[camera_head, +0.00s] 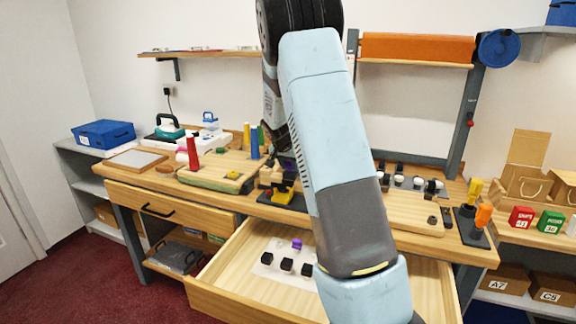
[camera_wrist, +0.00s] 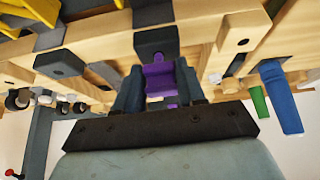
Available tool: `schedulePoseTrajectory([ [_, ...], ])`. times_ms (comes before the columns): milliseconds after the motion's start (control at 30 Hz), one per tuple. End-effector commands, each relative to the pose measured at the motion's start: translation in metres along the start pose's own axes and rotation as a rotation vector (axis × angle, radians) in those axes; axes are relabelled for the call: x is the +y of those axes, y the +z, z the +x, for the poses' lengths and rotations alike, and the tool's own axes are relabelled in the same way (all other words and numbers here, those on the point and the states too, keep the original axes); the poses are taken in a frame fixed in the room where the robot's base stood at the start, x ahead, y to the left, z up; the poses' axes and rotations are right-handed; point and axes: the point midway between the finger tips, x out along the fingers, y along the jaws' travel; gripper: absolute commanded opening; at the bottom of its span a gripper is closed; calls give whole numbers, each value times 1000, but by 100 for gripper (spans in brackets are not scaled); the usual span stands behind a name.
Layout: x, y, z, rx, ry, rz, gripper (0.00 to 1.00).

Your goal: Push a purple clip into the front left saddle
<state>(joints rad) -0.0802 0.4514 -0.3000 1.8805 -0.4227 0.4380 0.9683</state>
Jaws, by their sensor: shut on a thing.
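In the wrist view my gripper (camera_wrist: 158,96) is shut on a purple clip (camera_wrist: 160,78), with one dark finger on each side of it. A dark block like a saddle (camera_wrist: 155,41) stands on wood directly beyond the clip. The clip's far end is at or very close to this block; I cannot tell whether it touches or is seated. In the head view my arm hides the gripper. Another purple clip (camera_head: 297,244) lies in the open drawer.
The open drawer (camera_head: 225,286) holds several black pieces (camera_head: 287,264) on a pale sheet. A yellow-and-black tool (camera_head: 283,190) stands at the bench's front edge. Red (camera_head: 193,153) and blue (camera_head: 254,143) upright handles stand left of my arm. A pale wooden board (camera_head: 410,212) lies right of it.

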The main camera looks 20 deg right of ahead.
Motion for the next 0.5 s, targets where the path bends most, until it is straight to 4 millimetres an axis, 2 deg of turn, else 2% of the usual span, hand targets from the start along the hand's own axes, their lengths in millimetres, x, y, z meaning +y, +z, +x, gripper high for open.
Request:
schedulePoseTrajectory([
  [500,0,4,6,-1,1,-1,10],
])
